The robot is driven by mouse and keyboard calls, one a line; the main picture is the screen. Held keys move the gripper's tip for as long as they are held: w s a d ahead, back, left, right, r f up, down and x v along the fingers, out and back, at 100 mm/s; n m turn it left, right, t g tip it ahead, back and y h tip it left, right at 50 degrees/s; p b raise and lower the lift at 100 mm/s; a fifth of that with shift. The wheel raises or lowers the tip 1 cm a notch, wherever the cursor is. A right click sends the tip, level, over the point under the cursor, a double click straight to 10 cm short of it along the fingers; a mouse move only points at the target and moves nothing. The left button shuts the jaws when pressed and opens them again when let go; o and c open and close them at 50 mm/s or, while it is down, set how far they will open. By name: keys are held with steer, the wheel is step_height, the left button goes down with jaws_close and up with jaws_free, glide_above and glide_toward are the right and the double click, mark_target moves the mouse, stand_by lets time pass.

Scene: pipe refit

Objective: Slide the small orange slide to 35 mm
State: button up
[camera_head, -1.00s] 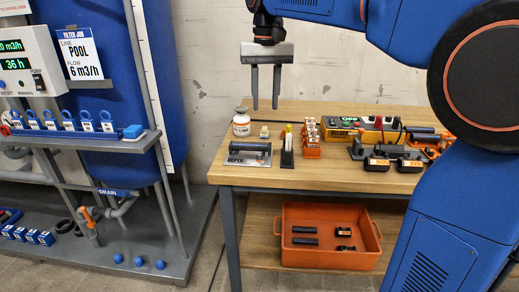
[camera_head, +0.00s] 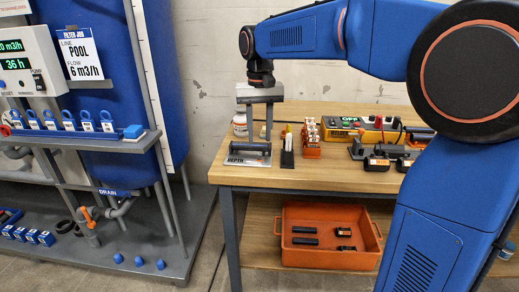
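A grey block labelled DEPTH (camera_head: 240,161) sits at the front left of the wooden bench. A dark bar runs along its top. The small orange slide cannot be made out on it at this size, and no millimetre scale can be read. My gripper (camera_head: 259,141) points straight down above the DEPTH block, its two fingers apart with nothing seen between them. The fingertips are at or just above the block's top bar; whether they touch it I cannot tell. The fingers partly cover the block's top and the area behind it.
A white jar (camera_head: 240,123) stands behind and left of my gripper. A dark upright holder (camera_head: 287,158) is close on the right, then an orange rack (camera_head: 312,150) of small items. A yellow box (camera_head: 362,133) and black-and-orange tools stand further right. The bench front is clear.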

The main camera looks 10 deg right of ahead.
mark_target(260, 148)
steer(key=shift+f, duration=2.95)
jaws_close()
